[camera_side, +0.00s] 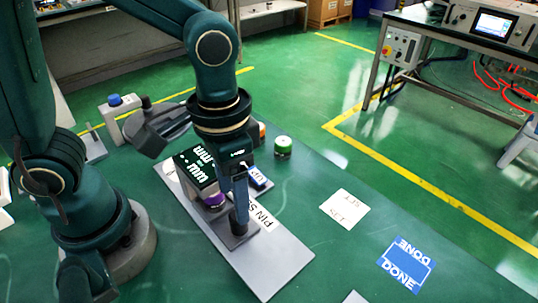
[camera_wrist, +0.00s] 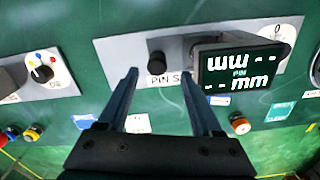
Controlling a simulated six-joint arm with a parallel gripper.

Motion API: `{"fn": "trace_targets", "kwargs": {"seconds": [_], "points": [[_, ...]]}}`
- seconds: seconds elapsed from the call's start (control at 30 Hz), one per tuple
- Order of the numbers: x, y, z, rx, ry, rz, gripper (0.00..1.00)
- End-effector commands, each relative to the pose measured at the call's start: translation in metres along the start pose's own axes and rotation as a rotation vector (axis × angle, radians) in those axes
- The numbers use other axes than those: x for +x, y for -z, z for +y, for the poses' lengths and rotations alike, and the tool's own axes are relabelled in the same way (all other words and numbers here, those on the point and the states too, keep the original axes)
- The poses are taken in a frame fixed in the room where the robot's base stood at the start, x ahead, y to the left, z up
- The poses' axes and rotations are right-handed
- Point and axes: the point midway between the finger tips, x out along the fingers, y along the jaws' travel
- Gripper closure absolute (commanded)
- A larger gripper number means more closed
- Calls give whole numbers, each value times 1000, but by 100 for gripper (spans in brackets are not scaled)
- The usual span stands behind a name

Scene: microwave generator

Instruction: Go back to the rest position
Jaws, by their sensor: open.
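My gripper shows in the side view (camera_side: 239,205), pointing down over a grey plate (camera_side: 265,270) labelled "PIN S...", the rest of the label being covered. Its tips partly overlap a dark post on that plate, and contact cannot be told. In the wrist view my gripper (camera_wrist: 162,78) is open, with two dark fingers spread apart and nothing seen held between them. A black knob (camera_wrist: 156,64) on the plate shows beyond the fingertips. A black block with white "WW" and "mm" markings (camera_side: 197,172) stands left of my gripper; it also shows in the wrist view (camera_wrist: 240,72).
A blue-capped white object (camera_side: 118,115) stands at the back left.

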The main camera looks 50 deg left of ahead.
Motion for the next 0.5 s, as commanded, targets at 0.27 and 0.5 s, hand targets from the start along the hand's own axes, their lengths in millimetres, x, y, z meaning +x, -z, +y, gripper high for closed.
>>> {"fn": "trace_targets", "kwargs": {"seconds": [0.27, 0.5], "points": [[-30, 3, -7, -100, -59, 142, 34], [-57, -14, -44, -160, -27, 316, 34]]}}
